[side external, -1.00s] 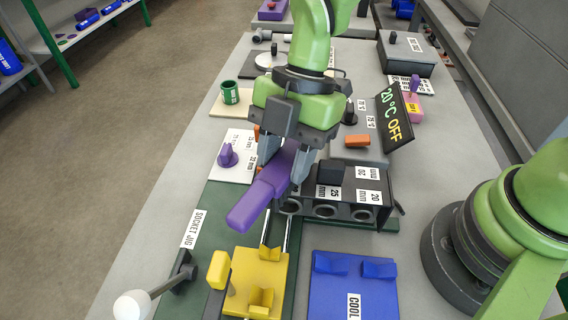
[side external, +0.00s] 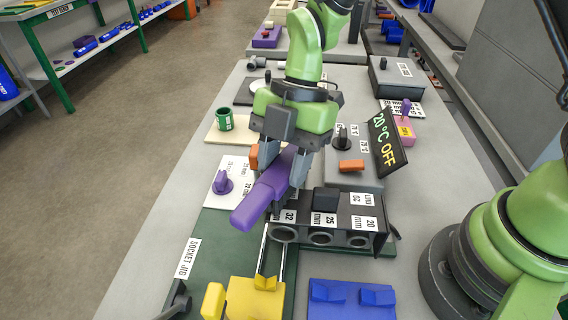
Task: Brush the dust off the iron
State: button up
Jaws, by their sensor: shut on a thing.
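The black heating iron block (side external: 300,224) has a row of three round sockets marked 32, 25 and 20 mm and stands on the cart. Its display panel (side external: 388,138) reads 20°C OFF. My gripper (side external: 284,174) is shut on a purple tool (side external: 258,202), which is tilted with its thick end down toward the front left. The tool is above the block's left end, and I cannot tell whether it touches. Its far part is hidden by my fingers. Dust is too small to make out.
A yellow fixture (side external: 255,298) and a blue block (side external: 350,300) are in front. A purple knob (side external: 222,182) on a white plate and a green cup (side external: 224,120) are at left. An orange piece (side external: 351,166) lies behind the block.

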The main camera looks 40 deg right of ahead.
jog(key=shift+r, duration=2.8)
jog(key=shift+r, duration=1.5)
